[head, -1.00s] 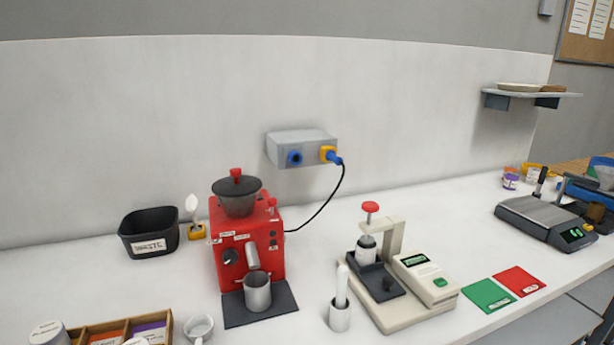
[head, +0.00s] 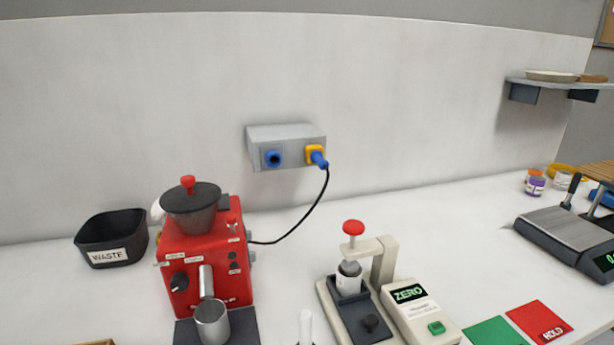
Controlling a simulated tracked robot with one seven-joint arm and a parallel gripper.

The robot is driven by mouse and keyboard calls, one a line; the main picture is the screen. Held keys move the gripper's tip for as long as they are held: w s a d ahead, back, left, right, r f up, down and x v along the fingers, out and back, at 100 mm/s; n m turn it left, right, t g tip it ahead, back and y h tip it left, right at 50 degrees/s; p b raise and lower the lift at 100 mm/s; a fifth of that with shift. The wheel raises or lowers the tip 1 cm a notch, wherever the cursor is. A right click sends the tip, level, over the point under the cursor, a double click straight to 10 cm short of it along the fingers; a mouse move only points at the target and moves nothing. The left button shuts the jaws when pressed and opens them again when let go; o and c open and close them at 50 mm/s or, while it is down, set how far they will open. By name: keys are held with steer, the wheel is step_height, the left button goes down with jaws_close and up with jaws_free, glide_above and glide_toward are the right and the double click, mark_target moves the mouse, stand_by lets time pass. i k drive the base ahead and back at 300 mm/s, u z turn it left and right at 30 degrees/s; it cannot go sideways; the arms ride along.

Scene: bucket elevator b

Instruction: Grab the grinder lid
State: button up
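The grinder lid (head: 190,195) is a dark disc with a red knob (head: 188,182) on top. It sits on the grey hopper (head: 193,217) of the red grinder (head: 208,262), which stands on the bench at left of centre. A metal cup (head: 212,321) stands under the grinder's spout. My gripper is not in the head view, so its state and place are hidden.
A black waste bin (head: 112,240) stands left of the grinder. A grey socket box (head: 287,147) is on the wall, with a black cable (head: 312,212) running to the grinder. A press with a red knob (head: 353,227) and a ZERO display stands to the right.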

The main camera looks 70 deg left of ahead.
mark_target(191, 197)
steer(key=z, duration=0.3)
steer(key=k, duration=2.8)
steer(key=u, duration=0.9)
steer(key=i, duration=1)
steer(key=z, duration=0.1)
